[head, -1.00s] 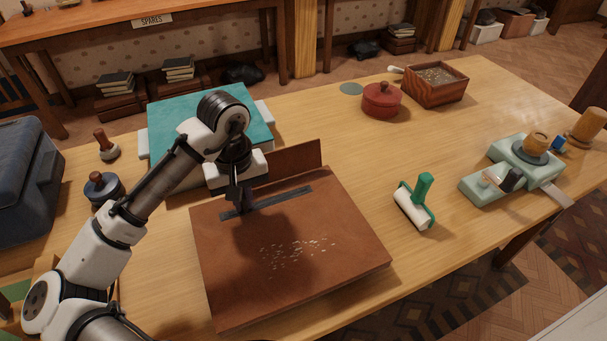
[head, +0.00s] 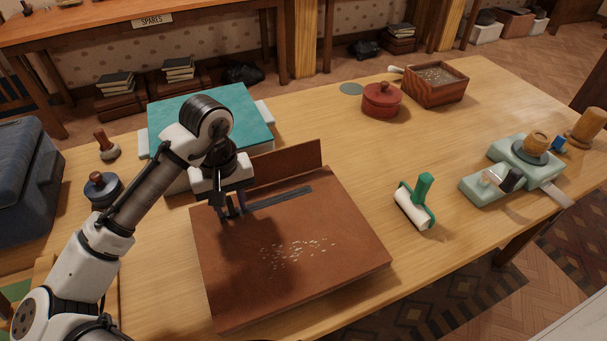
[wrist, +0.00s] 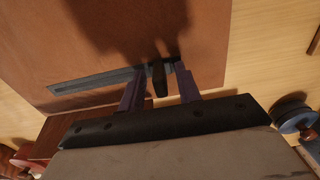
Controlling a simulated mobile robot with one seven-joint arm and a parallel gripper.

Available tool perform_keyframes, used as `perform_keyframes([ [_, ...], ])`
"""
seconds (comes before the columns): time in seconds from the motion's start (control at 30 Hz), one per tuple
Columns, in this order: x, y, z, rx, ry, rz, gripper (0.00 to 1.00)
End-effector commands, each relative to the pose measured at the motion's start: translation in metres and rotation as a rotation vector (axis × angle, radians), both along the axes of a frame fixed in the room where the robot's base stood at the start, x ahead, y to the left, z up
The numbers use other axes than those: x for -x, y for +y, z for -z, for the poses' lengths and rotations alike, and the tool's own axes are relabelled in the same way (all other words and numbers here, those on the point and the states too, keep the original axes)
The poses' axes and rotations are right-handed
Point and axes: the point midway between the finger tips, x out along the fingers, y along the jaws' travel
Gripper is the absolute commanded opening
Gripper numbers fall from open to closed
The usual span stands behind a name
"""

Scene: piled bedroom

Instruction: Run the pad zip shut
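The pad (head: 300,265) is a flat brown slab on the table, with pale specks on its top. A dark grey zip strip (head: 285,197) runs along its far side, before an upright brown flap (head: 290,165). My gripper (head: 232,208) is low over the strip's left end. In the wrist view, my gripper's purple fingers (wrist: 158,84) stand apart, one each side of a dark zip pull (wrist: 158,78). Gaps show between pull and fingers, so it looks open and around the pull. The strip (wrist: 95,82) also shows there. I cannot tell how its teeth stand.
A teal-covered block (head: 255,125) stands behind the pad. A green-handled roller (head: 416,205) lies to its right. A blue-topped knob (head: 103,188) and a blue case (head: 25,185) are at left. A red pot (head: 381,100) stands farther back. The table right of the roller is partly clear.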

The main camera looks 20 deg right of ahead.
Motion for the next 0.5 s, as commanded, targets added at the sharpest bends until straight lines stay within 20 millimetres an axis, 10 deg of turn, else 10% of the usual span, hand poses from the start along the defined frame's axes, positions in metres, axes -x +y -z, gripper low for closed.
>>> perform_keyframes([
  [0.5,0.0,0.0,-0.034,0.0,0.0,0.0,0.34],
])
